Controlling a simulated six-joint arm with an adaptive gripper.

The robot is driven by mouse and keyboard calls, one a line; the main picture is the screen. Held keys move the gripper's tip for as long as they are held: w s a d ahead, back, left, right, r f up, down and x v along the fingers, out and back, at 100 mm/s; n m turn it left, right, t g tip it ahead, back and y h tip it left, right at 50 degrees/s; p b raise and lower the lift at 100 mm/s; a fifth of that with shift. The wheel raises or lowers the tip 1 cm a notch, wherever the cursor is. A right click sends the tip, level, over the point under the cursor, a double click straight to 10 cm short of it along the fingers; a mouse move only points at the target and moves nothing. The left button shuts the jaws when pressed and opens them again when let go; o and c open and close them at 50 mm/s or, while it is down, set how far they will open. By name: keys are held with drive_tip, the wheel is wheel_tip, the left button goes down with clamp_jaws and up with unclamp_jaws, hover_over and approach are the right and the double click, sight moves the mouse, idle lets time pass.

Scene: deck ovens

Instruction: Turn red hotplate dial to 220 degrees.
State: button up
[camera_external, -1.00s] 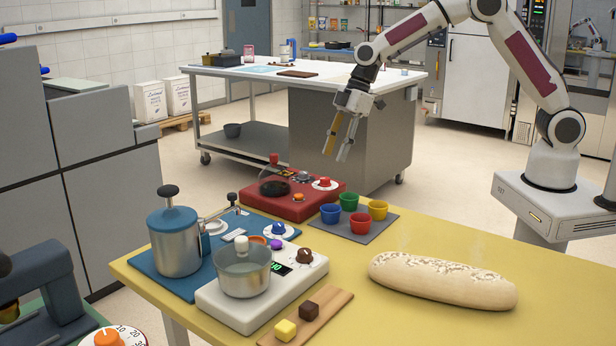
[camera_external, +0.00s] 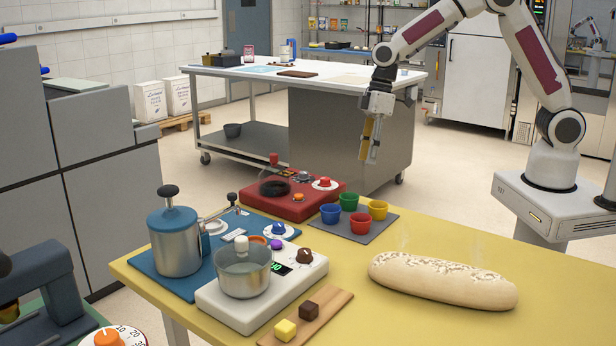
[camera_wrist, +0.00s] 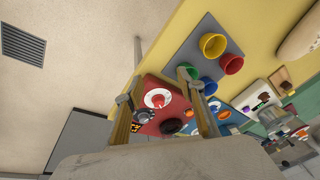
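The red hotplate (camera_external: 308,207) stands at the far left part of the yellow table, with a dark round plate on top. Its red dial (camera_external: 325,183) sits on a white scale disc at the hotplate's right end; the scale numbers are too small to read. In the wrist view the red dial (camera_wrist: 157,100) shows between my fingers, beyond the tips. My gripper (camera_external: 371,158) hangs in the air above and to the right of the hotplate, pointing down. In the wrist view my gripper (camera_wrist: 160,97) has its fingers apart with nothing between them.
Several coloured cups stand on a grey mat (camera_external: 376,225) beside the hotplate. An orange knob (camera_external: 299,197) sits on the hotplate's front.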

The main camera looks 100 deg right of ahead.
drive_tip(key=s+a+r+m, duration=0.1)
drive_tip(key=s+a+r, duration=0.2)
drive_tip(key=s, duration=0.4)
drive_tip(key=s+a+r+m+h, duration=0.1)
drive_tip(key=s+a+r, duration=0.2)
drive_tip(key=s+r, duration=0.2)
drive_tip(key=shift+s+a+r, duration=0.35)
drive_tip(key=shift+s+r, duration=0.05)
drive_tip(key=shift+s, duration=1.4)
